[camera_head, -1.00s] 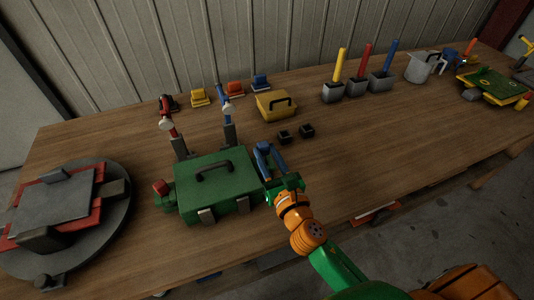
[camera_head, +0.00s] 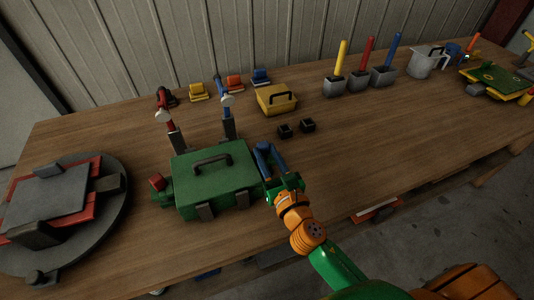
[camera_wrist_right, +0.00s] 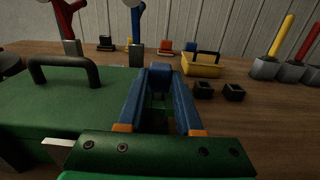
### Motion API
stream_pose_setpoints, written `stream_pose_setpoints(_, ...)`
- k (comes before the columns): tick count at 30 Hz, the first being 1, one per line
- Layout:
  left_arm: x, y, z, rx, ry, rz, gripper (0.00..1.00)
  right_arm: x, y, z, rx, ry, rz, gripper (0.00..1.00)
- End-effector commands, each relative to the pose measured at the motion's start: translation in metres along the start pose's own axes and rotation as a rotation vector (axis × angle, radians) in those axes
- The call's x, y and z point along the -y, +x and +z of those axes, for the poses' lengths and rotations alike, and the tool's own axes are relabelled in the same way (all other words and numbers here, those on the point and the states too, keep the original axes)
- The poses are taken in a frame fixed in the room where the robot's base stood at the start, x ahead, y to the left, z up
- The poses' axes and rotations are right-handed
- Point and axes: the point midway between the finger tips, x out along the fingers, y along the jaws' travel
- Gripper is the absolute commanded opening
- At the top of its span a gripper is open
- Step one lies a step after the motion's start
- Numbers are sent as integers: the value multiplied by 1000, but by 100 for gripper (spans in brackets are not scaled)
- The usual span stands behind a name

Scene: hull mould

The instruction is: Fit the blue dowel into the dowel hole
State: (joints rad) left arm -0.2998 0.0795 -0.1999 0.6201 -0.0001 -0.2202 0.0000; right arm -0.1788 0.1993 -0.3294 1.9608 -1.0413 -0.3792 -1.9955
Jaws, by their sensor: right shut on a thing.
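My right gripper (camera_head: 265,149) has blue fingers and reaches the right end of the green box (camera_head: 183,182). In the right wrist view its fingers (camera_wrist_right: 160,82) converge on a small blue piece, which looks like the blue dowel (camera_wrist_right: 160,69). The gripper is shut on it. A dark green part (camera_wrist_right: 158,101) shows between the fingers, just below the dowel. The dowel hole is not visible, and I cannot tell whether the dowel touches it. The left gripper is not in view.
A red peg (camera_head: 157,183) sits at the box's left end. Red (camera_head: 165,101) and blue (camera_head: 222,87) upright clamps stand behind it. A round grey mould (camera_head: 112,226) is at left. Two black sockets (camera_head: 285,131) and a yellow box (camera_head: 277,101) stand behind.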

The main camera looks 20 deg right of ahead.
Motion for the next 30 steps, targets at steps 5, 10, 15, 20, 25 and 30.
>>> stream_pose_setpoints(5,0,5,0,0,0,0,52,0,0,-6,0,0,0,0)
stream_pose_setpoints(10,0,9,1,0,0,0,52,0,0,-10,0,0,0,0)
stream_pose_setpoints(15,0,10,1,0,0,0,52,0,0,-10,0,1,0,55)
stream_pose_setpoints(20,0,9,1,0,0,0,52,0,0,-10,0,1,0,69)
stream_pose_setpoints(25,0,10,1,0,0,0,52,0,0,-11,0,0,0,69)
stream_pose_setpoints(30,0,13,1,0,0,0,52,0,-18,-13,-2,1,1,69)
